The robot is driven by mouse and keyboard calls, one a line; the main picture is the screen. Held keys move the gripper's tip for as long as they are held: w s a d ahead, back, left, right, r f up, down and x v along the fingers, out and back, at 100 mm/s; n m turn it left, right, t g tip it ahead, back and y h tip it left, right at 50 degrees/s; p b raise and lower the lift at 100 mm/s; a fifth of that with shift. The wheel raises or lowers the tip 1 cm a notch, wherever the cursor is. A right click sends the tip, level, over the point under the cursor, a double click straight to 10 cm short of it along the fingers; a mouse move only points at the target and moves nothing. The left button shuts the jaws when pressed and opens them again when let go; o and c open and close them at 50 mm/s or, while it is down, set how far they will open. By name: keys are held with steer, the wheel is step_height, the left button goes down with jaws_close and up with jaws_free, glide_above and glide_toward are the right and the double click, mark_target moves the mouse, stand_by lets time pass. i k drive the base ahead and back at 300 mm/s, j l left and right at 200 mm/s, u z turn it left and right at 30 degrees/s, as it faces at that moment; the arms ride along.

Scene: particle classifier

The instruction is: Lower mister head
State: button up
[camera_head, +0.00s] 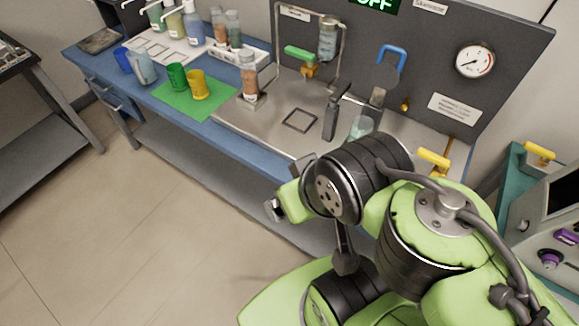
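No part is clearly labelled as the mister head, so I cannot tell for sure which one it is. A blue U-shaped handle (391,57) is on the upright grey panel, with a small grey block (378,97) below it. A black upright fixture (334,112) stands on the metal tray to the left of that block. A clear vessel (361,127) is beside it, partly hidden by my arm.
The metal tray (275,125) has a square outline and an orange-brown bottle (249,78). A green-handled valve (300,56) and an inverted bottle (327,38) are at the panel. Cups stand on a green mat (222,104). A teal machine (510,190) is at right. Floor at left is clear.

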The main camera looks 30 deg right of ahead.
mark_target(385, 75)
steer(key=z, duration=1.5)
